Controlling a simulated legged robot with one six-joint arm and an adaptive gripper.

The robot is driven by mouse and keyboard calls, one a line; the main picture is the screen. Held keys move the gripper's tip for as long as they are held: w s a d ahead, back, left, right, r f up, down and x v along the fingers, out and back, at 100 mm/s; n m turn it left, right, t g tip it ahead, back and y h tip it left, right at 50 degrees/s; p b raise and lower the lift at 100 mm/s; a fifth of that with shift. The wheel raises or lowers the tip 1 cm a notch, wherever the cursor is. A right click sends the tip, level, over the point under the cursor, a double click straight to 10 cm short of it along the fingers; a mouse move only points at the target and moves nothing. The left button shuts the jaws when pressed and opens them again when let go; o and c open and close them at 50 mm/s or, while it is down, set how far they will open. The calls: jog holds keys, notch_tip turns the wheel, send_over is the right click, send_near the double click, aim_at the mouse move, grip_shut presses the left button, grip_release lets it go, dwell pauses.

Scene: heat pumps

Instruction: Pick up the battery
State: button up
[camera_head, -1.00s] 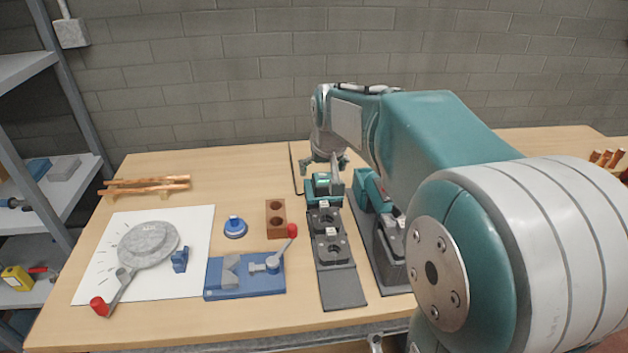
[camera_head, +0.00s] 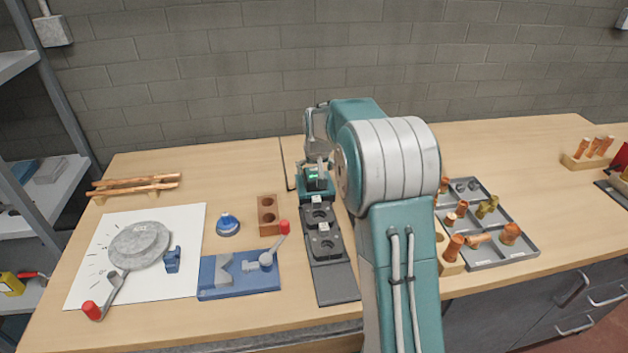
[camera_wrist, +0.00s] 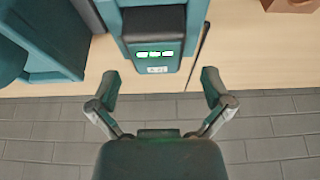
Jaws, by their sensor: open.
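The battery (camera_head: 316,181) is a teal and dark block with a small green-lit display. It sits at the far end of a dark charging strip (camera_head: 336,285) on the bench. In the wrist view the battery (camera_wrist: 154,45) shows its green display and white label, just beyond and between the fingertips. My gripper (camera_wrist: 160,82) is open, with a finger on each side and nothing between them. The fingers look apart from the battery. In the head view my arm hides most of the gripper and the area right of the battery.
A teal case-like object (camera_wrist: 50,40) stands left of the battery in the wrist view. A wooden block with holes (camera_head: 268,215) and a blue vise-like fixture (camera_head: 235,277) stand left of the strip. A grey fittings tray (camera_head: 490,262) lies right of my arm. A brick wall (camera_head: 230,90) rises behind.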

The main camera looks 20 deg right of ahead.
aim_at(316, 174)
jog(key=x, duration=0.4)
jog(key=shift+w+d, duration=0.1)
jog(key=shift+d, duration=0.25)
jog(key=shift+w+a+f, duration=0.1)
jog(key=shift+w+f, duration=0.1)
jog(key=shift+f, duration=0.2)
jog(key=c, duration=1.1)
jog(key=shift+r, duration=0.1)
